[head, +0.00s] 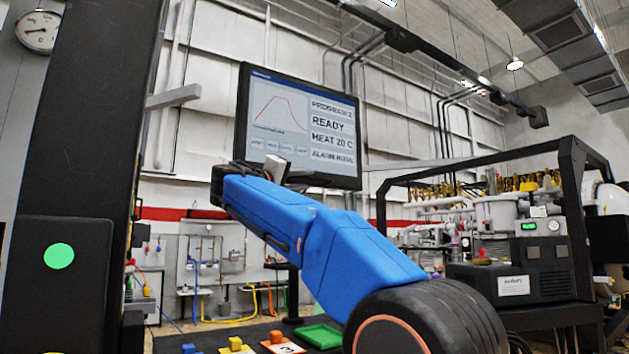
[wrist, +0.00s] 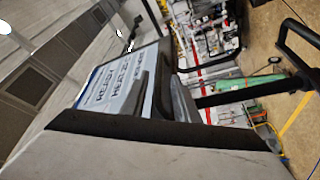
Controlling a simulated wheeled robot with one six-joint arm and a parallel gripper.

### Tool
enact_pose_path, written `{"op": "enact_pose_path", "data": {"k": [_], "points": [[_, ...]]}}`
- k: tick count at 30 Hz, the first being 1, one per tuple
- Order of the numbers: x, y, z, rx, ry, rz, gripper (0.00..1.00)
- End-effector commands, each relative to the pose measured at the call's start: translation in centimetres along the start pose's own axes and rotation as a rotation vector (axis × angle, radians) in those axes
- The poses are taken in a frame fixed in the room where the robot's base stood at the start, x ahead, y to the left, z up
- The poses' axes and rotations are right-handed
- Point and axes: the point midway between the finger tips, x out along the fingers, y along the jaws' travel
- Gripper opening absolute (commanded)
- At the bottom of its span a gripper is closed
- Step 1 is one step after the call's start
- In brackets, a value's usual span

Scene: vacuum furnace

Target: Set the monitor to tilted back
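The monitor (head: 300,118) is a black-framed screen in the middle of the head view, showing a red curve and the words READY and HEAT 20 C. Its face looks close to upright; the exact tilt is hard to tell. A dark stand (head: 293,295) shows below it, partly hidden by my blue arm. My gripper (head: 277,168) is at the monitor's lower left edge, in front of it as seen here. Whether they touch is unclear. In the wrist view the monitor's screen (wrist: 118,80) appears turned sideways and close, partly covered by dark and grey parts.
A black frame with a control box (head: 540,268) and pipework stands at right. A dark column with a green-dotted panel (head: 62,285) is at left. Colored blocks and a green tray (head: 321,336) lie low in front. Space above the monitor looks free.

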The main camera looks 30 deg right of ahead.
Motion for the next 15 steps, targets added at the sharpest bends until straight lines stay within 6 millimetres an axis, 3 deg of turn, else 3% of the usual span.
{"op": "enact_pose_path", "data": {"k": [6,15], "points": [[3.4,-0.1,0.1,-0.001,-0.003,0.001,0.28],[5.7,-0.1,0.0,0.000,0.000,0.000,0.28]]}}
